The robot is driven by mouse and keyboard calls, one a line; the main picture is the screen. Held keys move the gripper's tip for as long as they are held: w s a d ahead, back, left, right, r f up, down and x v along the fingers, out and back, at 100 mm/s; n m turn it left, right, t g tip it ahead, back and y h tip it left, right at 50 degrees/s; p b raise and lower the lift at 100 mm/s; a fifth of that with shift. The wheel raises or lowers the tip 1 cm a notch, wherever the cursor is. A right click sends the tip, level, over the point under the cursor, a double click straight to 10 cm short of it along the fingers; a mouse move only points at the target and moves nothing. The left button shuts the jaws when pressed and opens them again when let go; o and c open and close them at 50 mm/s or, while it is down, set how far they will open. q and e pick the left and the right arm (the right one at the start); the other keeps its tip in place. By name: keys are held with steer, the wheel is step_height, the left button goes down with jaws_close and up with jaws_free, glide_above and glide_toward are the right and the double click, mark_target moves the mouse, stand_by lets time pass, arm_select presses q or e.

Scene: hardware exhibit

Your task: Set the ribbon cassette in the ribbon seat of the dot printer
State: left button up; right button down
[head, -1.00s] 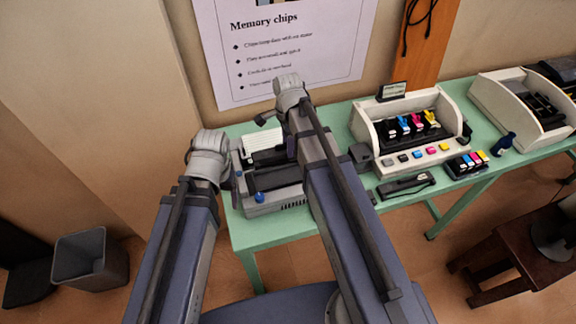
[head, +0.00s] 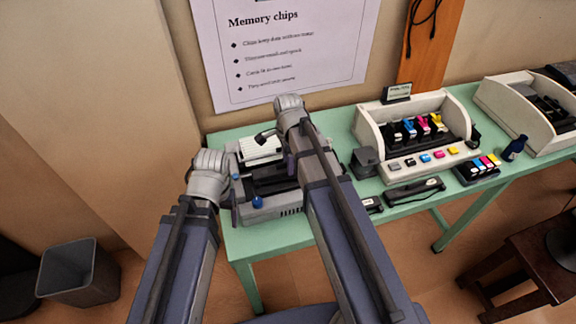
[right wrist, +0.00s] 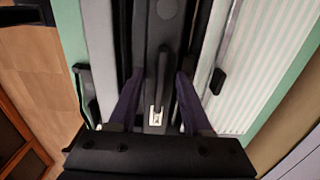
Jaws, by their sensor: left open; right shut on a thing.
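The dot printer (head: 287,214), pale grey with a blue knob (head: 257,202) and white ribbed paper (head: 262,150) at its back, stands at the table's left end. My right gripper (right wrist: 158,78) is shut on the black ribbon cassette (right wrist: 160,45), a long bar with a raised fin, over the printer's middle. The cassette lies along the printer's dark channel; I cannot tell whether it is seated or just above. In the head view my right arm partly hides it. My left gripper (head: 234,192) is open and empty at the printer's left side, partly hidden.
The green table (head: 285,238) has bare room in front of the printer. To the right are a grey block (head: 365,163), a white colour printer (head: 455,155), a black bar (head: 413,191), a cartridge tray (head: 476,170) and a blue bottle (head: 515,147). The wall is close behind.

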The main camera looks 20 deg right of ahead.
steer(key=shift+f+b, duration=0.6)
steer(key=shift+b, duration=0.1)
steer(key=shift+c, duration=1.7)
jaws_free()
steer(key=shift+r, duration=0.15)
step_height(320, 180, up, 13)
steer(key=p, duration=1.4)
steer(key=s+a+n, duration=0.5)
steer(key=s+n, duration=0.2)
steer(key=n, duration=0.3)
steer(key=s+a+n+h, duration=0.1)
steer(key=s+a+n, duration=0.4)
steer(key=n, duration=0.6)
steer(key=shift+s+a+b, duration=0.25)
steer(key=shift+s+b, duration=0.05)
steer(key=shift+s, duration=0.85)
